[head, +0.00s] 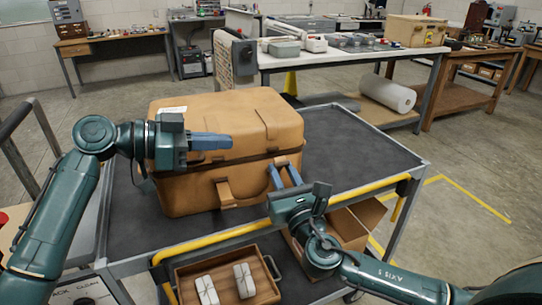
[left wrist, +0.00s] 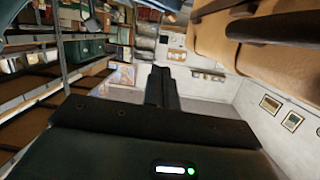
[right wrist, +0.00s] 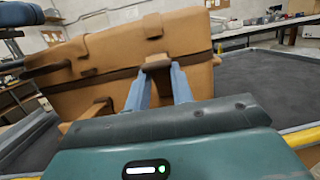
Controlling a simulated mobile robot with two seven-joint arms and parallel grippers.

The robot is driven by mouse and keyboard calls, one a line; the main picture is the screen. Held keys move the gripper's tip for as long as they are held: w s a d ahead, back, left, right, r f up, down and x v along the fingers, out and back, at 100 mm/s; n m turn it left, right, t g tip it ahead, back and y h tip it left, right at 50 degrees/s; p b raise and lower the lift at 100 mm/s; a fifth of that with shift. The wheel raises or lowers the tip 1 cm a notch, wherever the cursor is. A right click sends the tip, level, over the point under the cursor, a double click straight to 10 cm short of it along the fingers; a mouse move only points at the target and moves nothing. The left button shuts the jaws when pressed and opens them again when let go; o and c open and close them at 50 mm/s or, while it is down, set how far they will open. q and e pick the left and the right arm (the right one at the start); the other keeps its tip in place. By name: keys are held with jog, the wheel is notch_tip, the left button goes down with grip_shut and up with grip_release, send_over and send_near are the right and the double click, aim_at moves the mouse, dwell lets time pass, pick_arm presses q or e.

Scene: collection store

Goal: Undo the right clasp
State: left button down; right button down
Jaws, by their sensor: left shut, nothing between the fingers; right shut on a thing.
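A tan case (head: 232,125) with a closed lid stands on the dark top of a cart. My right gripper (head: 285,175) is at the right part of the case's front. It is shut on the right clasp (right wrist: 157,66), which lies between its blue fingertips (right wrist: 160,80) in the right wrist view. My fingers partly hide this clasp, and I cannot tell if it is still fastened. The left clasp (head: 224,191) sticks out from the front, angled down. My left gripper (head: 228,142) is shut and empty, in front of the case near the lid seam, pointing right.
The cart (head: 345,150) has bare room right of the case and a yellow rail (head: 235,232) along its front. Below are a wooden tray (head: 220,275) with two pale blocks and an open cardboard box (head: 350,222). A workbench (head: 350,58) stands behind.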

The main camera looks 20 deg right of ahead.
pick_arm(q)
jog(key=shift+g, duration=0.3)
jog(key=d+f, duration=0.2)
jog(key=d, duration=0.1)
jog(key=d+f, duration=0.2)
jog(key=d, duration=0.2)
jog(key=d+f, duration=0.2)
jog(key=d, duration=0.1)
jog(key=shift+w+d, duration=0.15)
jog(key=shift+d, duration=0.2)
pick_arm(e)
jog(key=shift+r, duration=0.4)
